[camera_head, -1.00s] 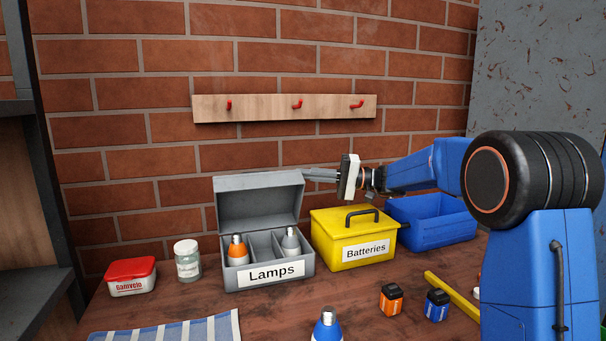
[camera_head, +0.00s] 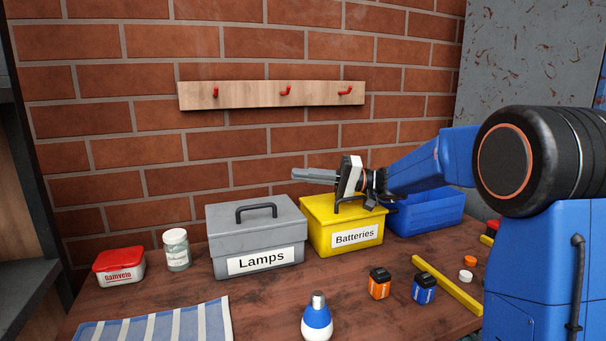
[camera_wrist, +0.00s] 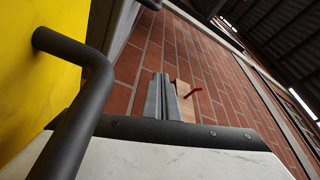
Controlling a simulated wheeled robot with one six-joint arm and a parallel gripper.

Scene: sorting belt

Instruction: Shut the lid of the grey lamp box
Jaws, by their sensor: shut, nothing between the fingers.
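The grey lamp box (camera_head: 256,236), labelled "Lamps", stands on the bench with its lid (camera_head: 233,214) down flat and the black handle on top. Its inside is hidden by the lid. My gripper (camera_head: 294,174) is shut and empty, pointing left above the yellow battery box, just up and right of the lamp box's lid, apart from it. In the wrist view the shut fingers (camera_wrist: 160,97) point at the brick wall.
The yellow battery box (camera_head: 344,233) stands under my gripper, its handle close to the wrist. A blue bin (camera_head: 428,214) is behind my arm. A red-lidded tin (camera_head: 119,267), a jar (camera_head: 176,249) and a blue-white lamp (camera_head: 317,318) stand around. Bench between is clear.

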